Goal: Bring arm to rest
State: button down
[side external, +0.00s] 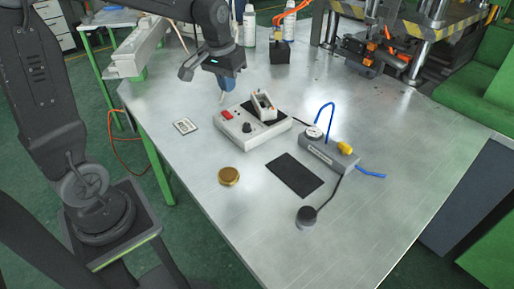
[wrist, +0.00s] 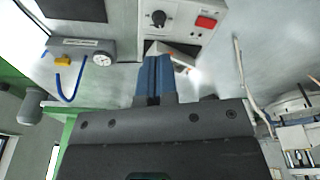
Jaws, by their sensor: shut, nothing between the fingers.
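My gripper (side external: 224,91) is above the metal table (side external: 210,222), behind and to the left of the grey control box (side external: 262,138) in the side view. Its blue fingers are closed together and hold nothing. In the wrist view the shut fingers (wrist: 154,68) point up the picture toward the control box (wrist: 190,32), which has a black knob and a red switch. I cannot tell the exact height of the fingertips over the table.
A brass disc (side external: 229,176), a black mat (side external: 294,178), a printed card (side external: 185,126) and a gauge block (side external: 328,156) with blue tubing lie on the table. A black round piece (side external: 306,217) sits near the front. Bottles and a press (side external: 420,40) stand behind.

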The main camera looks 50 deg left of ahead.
jog(key=s+d+r+m+t, duration=0.1)
jog(key=s+d+r+m, duration=0.1)
jog(key=s+d, duration=0.3)
jog(key=s+d+r+m+t, duration=0.2)
jog(key=s+d, duration=0.3)
jog(key=s, duration=0.7)
jog(key=shift+d+t+h, duration=0.2)
jog(key=shift+t+h, duration=0.1)
jog(key=c, duration=1.8)
grip_release()
jog(key=shift+w+r, duration=0.1)
